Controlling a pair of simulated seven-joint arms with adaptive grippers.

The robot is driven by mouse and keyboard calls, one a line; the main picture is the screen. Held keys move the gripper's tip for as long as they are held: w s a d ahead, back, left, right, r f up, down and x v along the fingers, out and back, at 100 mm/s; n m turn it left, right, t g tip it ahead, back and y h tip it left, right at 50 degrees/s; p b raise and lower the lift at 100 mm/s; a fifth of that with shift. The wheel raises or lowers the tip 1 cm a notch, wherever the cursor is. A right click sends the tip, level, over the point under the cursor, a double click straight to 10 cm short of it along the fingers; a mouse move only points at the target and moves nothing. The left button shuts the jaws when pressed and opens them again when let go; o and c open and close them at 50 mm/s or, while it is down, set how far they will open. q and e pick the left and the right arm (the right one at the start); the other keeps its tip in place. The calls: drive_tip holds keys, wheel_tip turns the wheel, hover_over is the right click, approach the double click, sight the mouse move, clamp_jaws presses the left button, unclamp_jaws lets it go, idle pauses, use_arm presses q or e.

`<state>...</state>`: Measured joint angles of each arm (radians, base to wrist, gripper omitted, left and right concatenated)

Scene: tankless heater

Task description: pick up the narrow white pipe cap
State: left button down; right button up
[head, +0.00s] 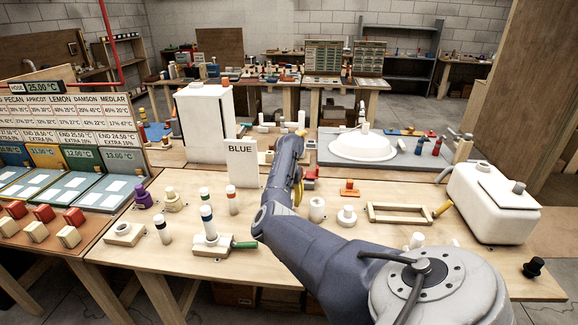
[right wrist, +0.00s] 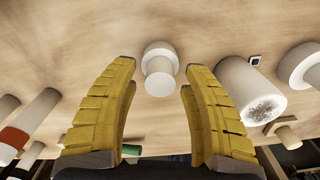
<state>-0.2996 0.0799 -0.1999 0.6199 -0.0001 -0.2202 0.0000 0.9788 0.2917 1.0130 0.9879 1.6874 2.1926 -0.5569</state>
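In the right wrist view, a small white stepped cap (right wrist: 160,82), a narrow cylinder with a wider collar, stands on the wooden tabletop (right wrist: 100,20). I take it for the narrow white pipe cap. My right gripper (right wrist: 160,62) is open, its yellow ribbed fingers on either side of the cap with a gap on each side. They do not appear to touch it. In the head view my right arm reaches over the bench, and its yellow fingers (head: 298,194) are mostly hidden. My left gripper is not in view.
A thick white cylinder (right wrist: 247,92) stands close to the right finger, with a white flanged piece (right wrist: 303,66) beyond. A red-banded white cylinder (right wrist: 28,124) is at left. The head view shows a BLUE sign (head: 241,165), a wooden frame (head: 400,213) and a white tank (head: 490,205).

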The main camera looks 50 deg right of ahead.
clamp_jaws()
drive_tip(key=shift+r, duration=0.1)
idle(0.3)
